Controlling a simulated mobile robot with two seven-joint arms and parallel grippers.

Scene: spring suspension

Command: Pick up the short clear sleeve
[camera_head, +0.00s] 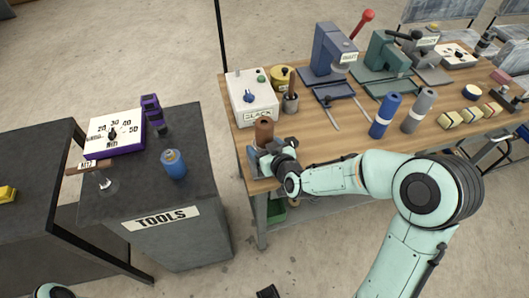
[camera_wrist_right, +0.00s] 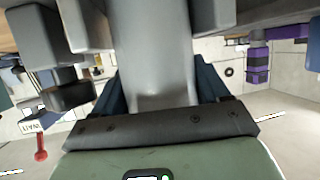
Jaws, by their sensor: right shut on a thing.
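In the head view, my right gripper (camera_head: 272,158) is low at the near left corner of the wooden bench, just in front of a brown cylinder (camera_head: 264,131). In the right wrist view, a smooth pale grey tube (camera_wrist_right: 155,55) fills the middle, with a grey block of the gripper on each side. My right gripper is shut on this tube. I cannot tell whether it is the short clear sleeve. In the head view the gripper largely hides what it holds. Only a bit of my left arm shows at the bottom left edge; its gripper is out of view.
A blue cylinder (camera_head: 384,116) and a grey cylinder (camera_head: 418,110) stand farther right on the bench. Left, the TOOLS cart (camera_head: 190,200) carries a dial box and a blue can (camera_head: 173,164).

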